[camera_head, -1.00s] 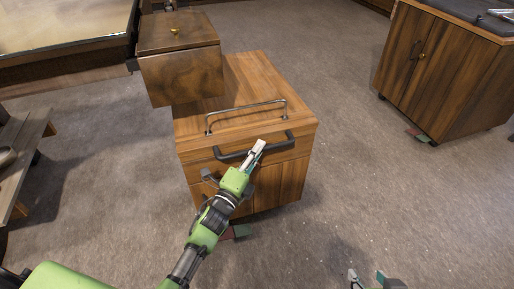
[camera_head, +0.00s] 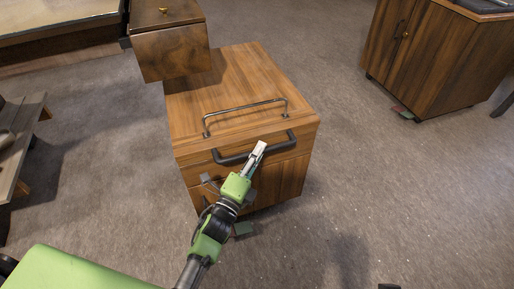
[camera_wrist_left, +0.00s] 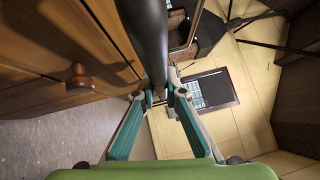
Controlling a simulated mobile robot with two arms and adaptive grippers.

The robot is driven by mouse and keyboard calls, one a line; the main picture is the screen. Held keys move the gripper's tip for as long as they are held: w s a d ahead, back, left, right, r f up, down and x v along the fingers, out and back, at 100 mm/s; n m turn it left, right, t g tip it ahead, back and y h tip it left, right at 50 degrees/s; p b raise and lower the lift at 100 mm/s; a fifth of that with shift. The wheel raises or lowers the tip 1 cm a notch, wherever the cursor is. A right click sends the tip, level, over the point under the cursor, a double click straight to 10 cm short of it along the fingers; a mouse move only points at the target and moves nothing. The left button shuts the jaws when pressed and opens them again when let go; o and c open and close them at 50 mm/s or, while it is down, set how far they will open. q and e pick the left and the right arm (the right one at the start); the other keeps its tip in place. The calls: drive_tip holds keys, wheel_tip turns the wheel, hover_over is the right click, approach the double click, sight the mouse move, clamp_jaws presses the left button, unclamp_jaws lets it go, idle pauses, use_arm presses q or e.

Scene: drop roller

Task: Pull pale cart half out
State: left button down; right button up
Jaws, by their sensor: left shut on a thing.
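The pale wooden cart (camera_head: 235,85) stands in the middle of the head view, a thin metal rail (camera_head: 247,112) on its top. A black bar handle (camera_head: 228,158) crosses its drawer front. My left gripper (camera_head: 259,150) is shut on the right part of this handle. In the left wrist view the black handle (camera_wrist_left: 148,40) runs between the fingertips of my left gripper (camera_wrist_left: 164,97). Only a dark sliver of what looks like my right gripper shows at the bottom edge of the head view; its fingers are hidden.
A darker wooden box (camera_head: 172,45) overlaps the cart's back left in the picture. A large table (camera_head: 60,28) is at the back left, a low wooden bench (camera_head: 22,140) at the left edge. A dark cabinet (camera_head: 430,55) stands back right. Floor right of the cart is clear.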

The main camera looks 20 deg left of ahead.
use_arm(q)
drive_tip(key=shift+s+d+f, duration=0.1)
drive_tip(key=shift+s, duration=0.05)
drive_tip(key=c, duration=2)
unclamp_jaws()
drive_tip(key=shift+c, duration=0.2)
drive_tip(key=v, duration=1.2)
